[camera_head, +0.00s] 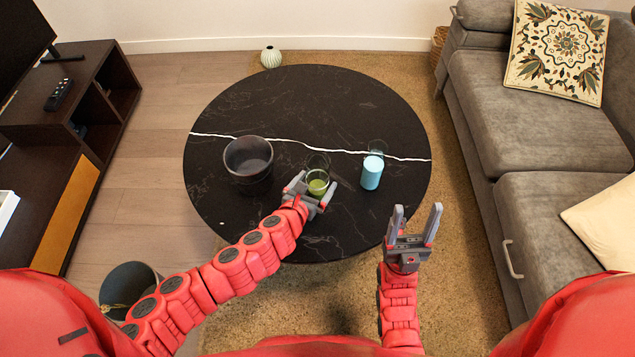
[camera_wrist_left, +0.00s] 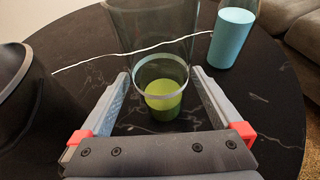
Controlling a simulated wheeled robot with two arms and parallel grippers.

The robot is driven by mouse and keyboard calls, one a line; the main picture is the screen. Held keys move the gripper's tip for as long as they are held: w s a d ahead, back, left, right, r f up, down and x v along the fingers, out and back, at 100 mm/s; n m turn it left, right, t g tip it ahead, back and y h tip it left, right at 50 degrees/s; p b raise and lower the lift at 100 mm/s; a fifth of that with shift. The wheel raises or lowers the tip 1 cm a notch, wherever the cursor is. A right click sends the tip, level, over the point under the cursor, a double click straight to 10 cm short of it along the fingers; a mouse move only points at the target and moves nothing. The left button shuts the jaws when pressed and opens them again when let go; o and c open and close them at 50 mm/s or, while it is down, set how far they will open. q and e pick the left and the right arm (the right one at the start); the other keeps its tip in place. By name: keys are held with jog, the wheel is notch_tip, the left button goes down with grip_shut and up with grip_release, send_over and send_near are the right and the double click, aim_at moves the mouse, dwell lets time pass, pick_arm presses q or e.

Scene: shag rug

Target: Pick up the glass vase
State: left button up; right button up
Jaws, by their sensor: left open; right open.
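A clear glass vase with a green lower part (camera_head: 318,182) stands upright on the round black table (camera_head: 350,100). My left gripper (camera_head: 315,184) is open, with its fingers on either side of the vase's lower part. In the left wrist view the vase (camera_wrist_left: 162,95) stands between the fingertips (camera_wrist_left: 161,76), with gaps visible beside its green base. A second glass vessel with a light blue lower part (camera_head: 372,172) stands to its right, and it also shows in the left wrist view (camera_wrist_left: 231,38). My right gripper (camera_head: 417,212) is open and empty, in front of the table's right edge.
A dark pot (camera_head: 248,162) stands on the table left of the vase. A ribbed pale vase (camera_head: 271,57) stands on the floor behind the table. A grey sofa (camera_head: 530,130) is at right, a dark TV cabinet (camera_head: 60,130) at left. The table's back is clear.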

pick_arm(q)
jog(key=x, duration=0.4)
jog(key=shift+w+d+f+b, duration=0.1)
jog(key=shift+f+b, duration=0.05)
jog(key=shift+b, duration=0.15)
jog(key=shift+c, duration=0.3)
grip_shut()
